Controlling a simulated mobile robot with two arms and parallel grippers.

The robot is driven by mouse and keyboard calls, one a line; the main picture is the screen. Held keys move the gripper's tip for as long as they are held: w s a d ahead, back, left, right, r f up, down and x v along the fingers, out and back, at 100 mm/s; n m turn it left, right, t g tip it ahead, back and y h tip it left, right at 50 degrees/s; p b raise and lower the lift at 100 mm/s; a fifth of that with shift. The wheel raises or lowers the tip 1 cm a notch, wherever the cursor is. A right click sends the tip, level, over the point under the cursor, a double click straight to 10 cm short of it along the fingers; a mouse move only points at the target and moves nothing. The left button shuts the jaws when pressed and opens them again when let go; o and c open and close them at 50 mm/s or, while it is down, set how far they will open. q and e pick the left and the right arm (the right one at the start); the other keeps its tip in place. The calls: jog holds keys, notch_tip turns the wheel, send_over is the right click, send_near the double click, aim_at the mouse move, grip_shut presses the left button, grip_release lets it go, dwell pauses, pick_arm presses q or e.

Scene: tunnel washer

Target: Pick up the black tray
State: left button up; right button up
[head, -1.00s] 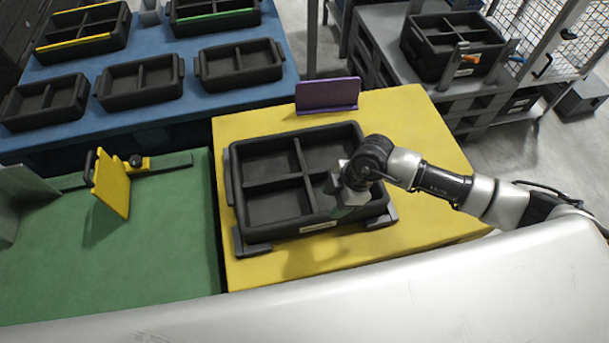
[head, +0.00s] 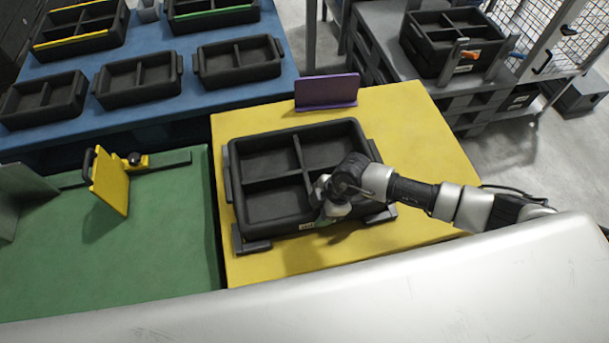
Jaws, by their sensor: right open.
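A black tray (head: 263,207) with a cross divider making several compartments sits on the yellow table (head: 420,150), between black corner brackets. Its compartments look empty. My right gripper (head: 322,215) is at the tray's near right part, by the near rim, pointing down. It is open; my wrist hides its fingers in part, and I cannot tell whether it touches the rim. My left gripper is not in the view.
A purple plate (head: 327,92) stands upright behind the tray. A yellow plate with a clamp (head: 110,181) stands on the green table (head: 150,265) at left. More black trays (head: 138,82) rest on the blue table (head: 100,135) behind. Another black tray (head: 455,42) sits at back right.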

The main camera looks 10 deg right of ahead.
jog(key=shift+f, duration=0.15)
grip_shut()
jog(key=shift+w, duration=0.1)
dwell(0.4)
